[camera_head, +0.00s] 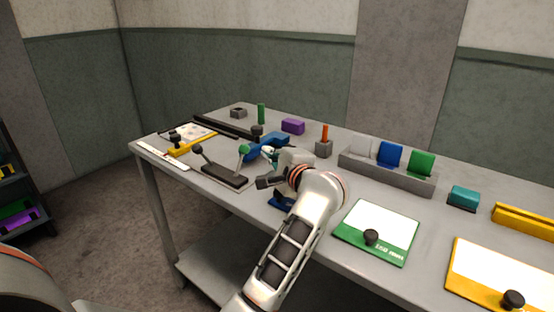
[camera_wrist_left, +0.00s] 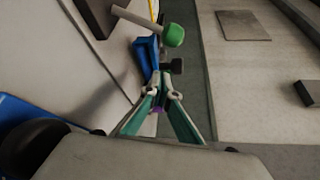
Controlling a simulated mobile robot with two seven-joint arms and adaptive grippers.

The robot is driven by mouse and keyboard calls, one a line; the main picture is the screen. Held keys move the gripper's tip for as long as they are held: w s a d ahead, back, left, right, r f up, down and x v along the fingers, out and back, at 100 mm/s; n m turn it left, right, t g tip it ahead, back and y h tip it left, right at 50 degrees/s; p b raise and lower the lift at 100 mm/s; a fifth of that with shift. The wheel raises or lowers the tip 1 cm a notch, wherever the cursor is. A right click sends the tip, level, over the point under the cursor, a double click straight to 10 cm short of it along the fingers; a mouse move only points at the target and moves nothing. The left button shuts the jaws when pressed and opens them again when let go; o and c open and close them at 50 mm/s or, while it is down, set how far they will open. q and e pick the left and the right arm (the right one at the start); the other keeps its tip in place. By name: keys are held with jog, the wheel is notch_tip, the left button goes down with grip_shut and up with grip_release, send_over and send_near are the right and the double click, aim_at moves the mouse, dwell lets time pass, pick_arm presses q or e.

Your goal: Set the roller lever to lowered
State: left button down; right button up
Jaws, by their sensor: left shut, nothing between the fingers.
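A lever with a green ball knob (camera_head: 244,149) rises from a dark base (camera_head: 225,176) on the left part of the table. I cannot read any label marking the roller lever. My left gripper (camera_head: 267,152) is just right of the green knob, apart from it, shut and empty. Its teal fingers (camera_wrist_left: 164,92) show below the knob in the wrist view. My right gripper is not in view.
A blue device (camera_head: 264,142) is close behind my left gripper. A purple block (camera_head: 293,126), a grey rack (camera_head: 385,170) of coloured plates and an orange peg's grey block (camera_head: 324,149) stand further back. A green-framed board (camera_head: 349,240) lies right of my arm.

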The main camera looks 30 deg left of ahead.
aim_at(241, 160)
pick_arm(q)
jog(key=shift+x, duration=0.95)
jog(key=s, duration=0.1)
jog(key=s+r, duration=0.1)
jog(key=s, duration=0.1)
jog(key=shift+s+a+r+p, duration=0.2)
jog(key=shift+a+r+p, duration=0.05)
jog(key=shift+p, duration=0.15)
jog(key=shift+s+a+f, duration=0.1)
jog(key=shift+s, duration=0.15)
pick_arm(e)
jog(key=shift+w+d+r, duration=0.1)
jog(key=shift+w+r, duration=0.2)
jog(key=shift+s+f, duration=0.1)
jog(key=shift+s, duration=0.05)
